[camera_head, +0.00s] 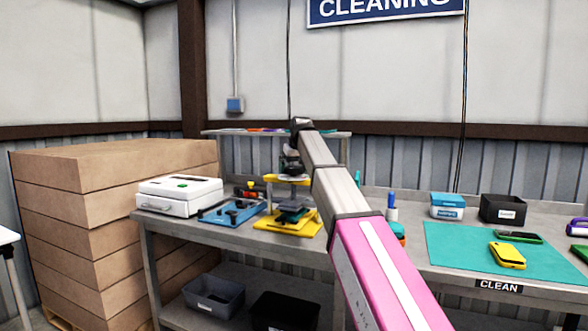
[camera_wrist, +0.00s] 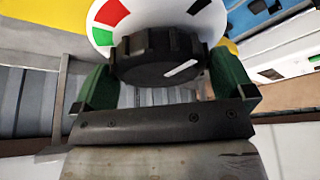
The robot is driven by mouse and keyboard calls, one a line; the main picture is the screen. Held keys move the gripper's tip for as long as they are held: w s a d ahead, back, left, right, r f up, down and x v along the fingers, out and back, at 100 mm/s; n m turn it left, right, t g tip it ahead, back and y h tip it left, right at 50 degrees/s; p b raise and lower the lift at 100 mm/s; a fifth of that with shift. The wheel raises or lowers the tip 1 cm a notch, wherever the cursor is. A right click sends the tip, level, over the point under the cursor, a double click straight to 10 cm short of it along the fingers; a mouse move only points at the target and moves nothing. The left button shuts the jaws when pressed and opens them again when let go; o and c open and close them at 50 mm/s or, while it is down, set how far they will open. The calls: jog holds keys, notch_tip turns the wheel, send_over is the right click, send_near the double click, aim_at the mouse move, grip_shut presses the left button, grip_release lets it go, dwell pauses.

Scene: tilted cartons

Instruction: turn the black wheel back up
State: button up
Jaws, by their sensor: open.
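The black wheel (camera_wrist: 155,58) is a ribbed knob with a white pointer line, in the wrist view. It sits on a round white dial (camera_wrist: 180,18) with red and green fields. The pointer line lies nearly level, slanting slightly up to the right. My gripper (camera_wrist: 163,62) is open, with one green finger on each side of the wheel. The fingers look close to its rim; I cannot tell whether they touch. In the head view, my gripper (camera_head: 291,160) is over the yellow stand (camera_head: 292,222), and the wheel cannot be made out there.
A blue tray (camera_head: 232,212) with dark parts and a white case (camera_head: 179,195) stand left of the yellow stand on the grey bench. On the right are a teal mat (camera_head: 465,262) with phones, a black bin (camera_head: 503,209) and a blue-and-white box (camera_head: 447,206). Stacked cartons (camera_head: 105,205) stand at left.

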jog(key=v, duration=1)
jog(key=shift+r, duration=0.3)
jog(key=shift+d, duration=0.1)
